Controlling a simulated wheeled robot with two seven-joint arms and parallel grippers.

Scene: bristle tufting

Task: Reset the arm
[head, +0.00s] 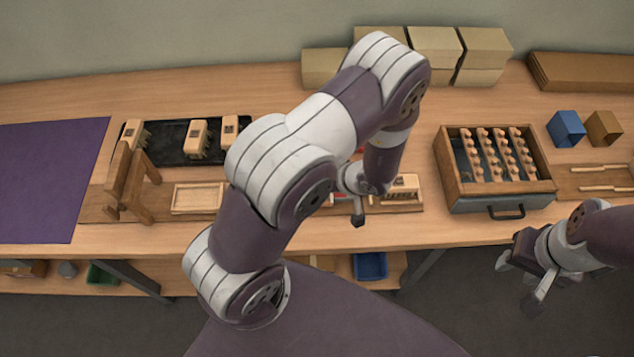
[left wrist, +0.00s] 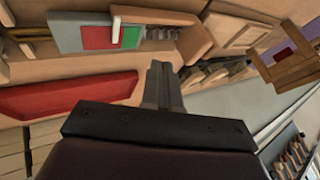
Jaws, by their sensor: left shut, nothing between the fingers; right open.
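My left arm reaches across the middle of the head view, over the workbench (head: 80,175). Its gripper (head: 358,212) points down above the wooden board at the bench's front, left of a slotted wooden block (head: 403,187). In the left wrist view the left fingers (left wrist: 160,80) are together with nothing between them. My right gripper (head: 523,281) is at the lower right of the head view, in front of the bench edge, its fingers apart and empty. My left forearm hides part of the board and the bench behind it.
A wooden crate (head: 492,204) with rows of knobbed pieces stands right of the left gripper. A black tray (head: 172,146) holds brush blocks at left, near a wooden stand (head: 125,185). A red-and-green panel (left wrist: 97,38) shows in the wrist view. The purple mat (head: 45,180) is clear.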

